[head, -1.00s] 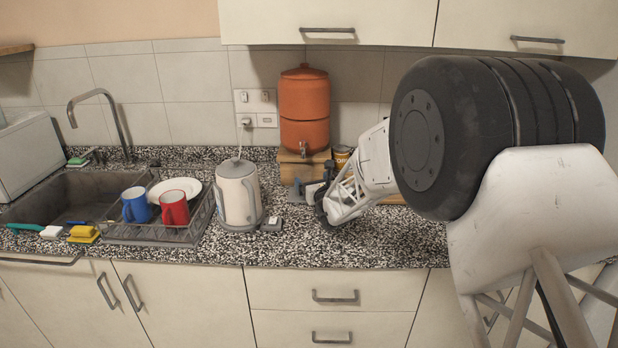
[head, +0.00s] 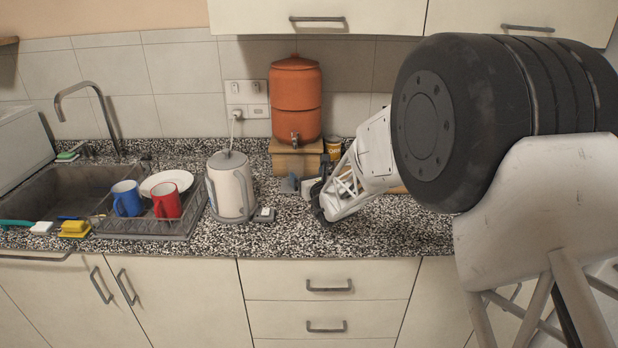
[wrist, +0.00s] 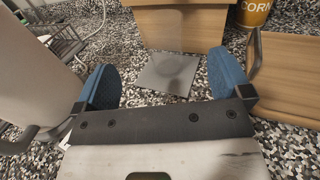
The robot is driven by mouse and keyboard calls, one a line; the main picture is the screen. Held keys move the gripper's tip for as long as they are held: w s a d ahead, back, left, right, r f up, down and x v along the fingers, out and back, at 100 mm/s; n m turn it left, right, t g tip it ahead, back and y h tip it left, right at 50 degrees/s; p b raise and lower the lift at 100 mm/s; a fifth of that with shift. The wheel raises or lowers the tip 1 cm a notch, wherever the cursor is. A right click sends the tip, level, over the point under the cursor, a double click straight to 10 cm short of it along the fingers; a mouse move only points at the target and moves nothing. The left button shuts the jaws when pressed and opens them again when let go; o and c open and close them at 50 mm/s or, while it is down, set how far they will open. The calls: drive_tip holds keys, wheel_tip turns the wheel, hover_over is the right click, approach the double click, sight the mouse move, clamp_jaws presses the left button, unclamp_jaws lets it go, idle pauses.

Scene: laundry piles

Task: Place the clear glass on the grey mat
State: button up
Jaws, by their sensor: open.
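The grey mat (wrist: 155,82) lies flat on the speckled counter in the wrist view, in front of a wooden stand. A faint, darker round patch shows on its upper right part; I cannot tell whether this is the clear glass or a shadow. No clear glass can be made out for certain in either view. My gripper (wrist: 163,68) is open, its two blue fingers spread left and right of the mat in the picture, with nothing visible held between them.
A white kettle (head: 229,187) stands left of my gripper. A wooden stand (head: 296,160) bears an orange water dispenser (head: 296,100) behind it. A corn can (wrist: 254,12) and a wooden board (wrist: 292,75) are at the right. A dish rack (head: 150,226) holds mugs and a plate.

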drive_tip(key=s+a+r+n+g+y, duration=0.2)
drive_tip(key=s+r+n+g+y, duration=0.3)
drive_tip(key=s+r+n, duration=0.65)
drive_tip(key=s+d+r+n+g, duration=0.1)
drive_tip(key=s+r+n+g, duration=0.2)
drive_tip(key=s, duration=0.4)
drive_tip(key=s+d+r+n+g, duration=0.1)
drive_tip(key=s+n+g, duration=0.2)
drive_tip(key=s+n, duration=0.3)
drive_tip(key=s+d+n+g+h, duration=0.1)
drive_tip(key=s+d+n+h, duration=0.2)
drive_tip(key=s+d, duration=0.3)
drive_tip(key=s+d+f+n+g+h, duration=0.1)
drive_tip(key=s+d+n+h, duration=0.3)
drive_tip(key=s, duration=1)
drive_tip(key=s+d+f+n+g+h, duration=0.1)
drive_tip(key=s+d+n+h, duration=0.2)
drive_tip(key=s+d+h, duration=0.2)
drive_tip(key=s+d, duration=0.3)
drive_tip(key=s, duration=0.2)
drive_tip(key=shift+s+d+n, duration=0.2)
drive_tip(key=shift+d+n, duration=0.15)
drive_tip(key=shift+d, duration=0.05)
